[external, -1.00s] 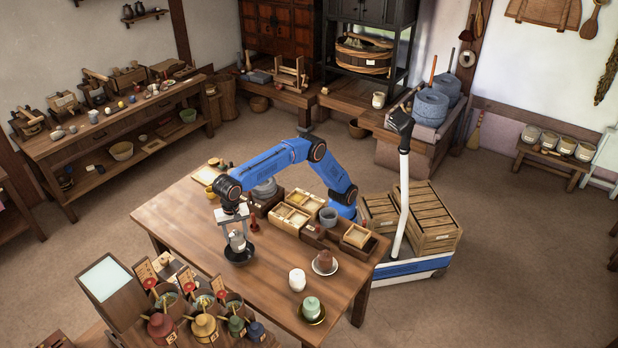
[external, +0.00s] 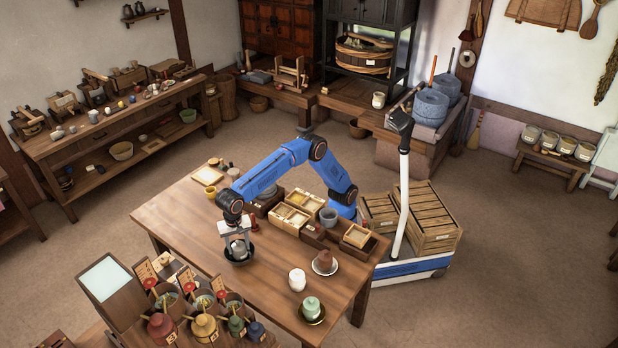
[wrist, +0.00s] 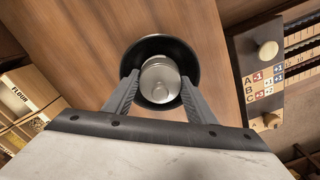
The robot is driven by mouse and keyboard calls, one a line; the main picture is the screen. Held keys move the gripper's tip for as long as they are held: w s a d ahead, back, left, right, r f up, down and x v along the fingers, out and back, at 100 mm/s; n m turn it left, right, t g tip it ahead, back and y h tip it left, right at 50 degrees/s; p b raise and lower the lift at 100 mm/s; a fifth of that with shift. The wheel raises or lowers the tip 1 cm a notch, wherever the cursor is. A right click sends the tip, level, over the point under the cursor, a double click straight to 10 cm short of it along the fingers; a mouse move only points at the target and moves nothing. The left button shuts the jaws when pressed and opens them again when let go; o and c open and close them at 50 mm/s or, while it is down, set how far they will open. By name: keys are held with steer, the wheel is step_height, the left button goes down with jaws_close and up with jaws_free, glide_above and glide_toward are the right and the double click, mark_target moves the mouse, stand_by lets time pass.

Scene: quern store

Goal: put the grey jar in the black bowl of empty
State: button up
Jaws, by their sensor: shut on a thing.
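The grey jar (wrist: 160,82) is between the fingers of my gripper (wrist: 158,90), which is shut on it. In the wrist view the jar shows inside the rim of the black bowl (wrist: 188,62). In the external view the grey jar (external: 239,252) is upright at my gripper (external: 238,245), low over or in the black bowl (external: 240,262) on the wooden table. I cannot tell whether the jar touches the bowl's bottom.
A white jar (external: 297,280), a brown jar (external: 325,261) on a saucer and a green jar (external: 312,306) on a dark dish stand to the right. Wooden boxes (external: 290,218) stand behind. A board with letters and numbers (wrist: 265,75) lies right of the bowl in the wrist view.

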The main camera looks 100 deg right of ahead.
steer(key=o, duration=1.7)
steer(key=shift+o, duration=0.2)
step_height(320, 180, up, 12)
steer(key=shift+r, duration=0.1)
